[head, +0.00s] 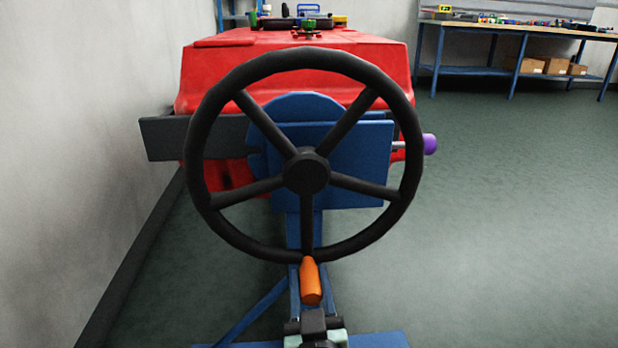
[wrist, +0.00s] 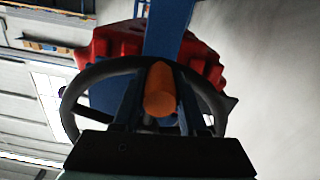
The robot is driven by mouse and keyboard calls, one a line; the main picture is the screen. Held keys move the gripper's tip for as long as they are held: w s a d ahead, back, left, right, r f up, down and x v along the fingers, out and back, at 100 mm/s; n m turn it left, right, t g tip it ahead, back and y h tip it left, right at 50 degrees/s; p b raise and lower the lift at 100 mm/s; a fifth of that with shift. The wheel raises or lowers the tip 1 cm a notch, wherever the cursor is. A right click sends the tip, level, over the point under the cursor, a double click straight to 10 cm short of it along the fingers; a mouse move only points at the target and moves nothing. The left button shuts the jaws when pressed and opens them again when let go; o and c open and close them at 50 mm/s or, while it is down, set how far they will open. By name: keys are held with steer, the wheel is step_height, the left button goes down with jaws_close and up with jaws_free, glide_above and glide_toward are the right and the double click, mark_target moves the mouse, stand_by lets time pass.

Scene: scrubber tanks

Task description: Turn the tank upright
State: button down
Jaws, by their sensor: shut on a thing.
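The red tank (head: 300,68) is in a blue stand behind a black handwheel (head: 305,172); wheel and blue plate hide much of its near side. It also shows, ragged-edged, behind the wheel in the wrist view (wrist: 112,42). I cannot tell from here whether it is upright. The wheel's orange handle (head: 310,282) is at the bottom of the rim. My gripper (wrist: 160,95) is shut on this handle, one finger on each side. A purple knob (head: 430,144) on a metal rod sticks out at the right of the blue plate (head: 350,165).
A wall (head: 85,130) runs close along the left. A blue-legged workbench (head: 520,30) with tools on top and cardboard boxes (head: 550,66) below stands at the back right. The green floor (head: 520,220) on the right is clear.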

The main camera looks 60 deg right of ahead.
steer(key=shift+w+a+r, duration=0.25)
steer(key=shift+w+r, duration=0.1)
steer(key=c, duration=0.6)
jaws_free()
steer(key=shift+o, duration=0.6)
steer(key=shift+s+d+f, duration=0.1)
steer(key=shift+f, duration=0.05)
steer(key=shift+s, duration=0.1)
steer(key=v, duration=1.2)
steer(key=shift+s+a, duration=0.25)
steer(key=shift+a, duration=0.1)
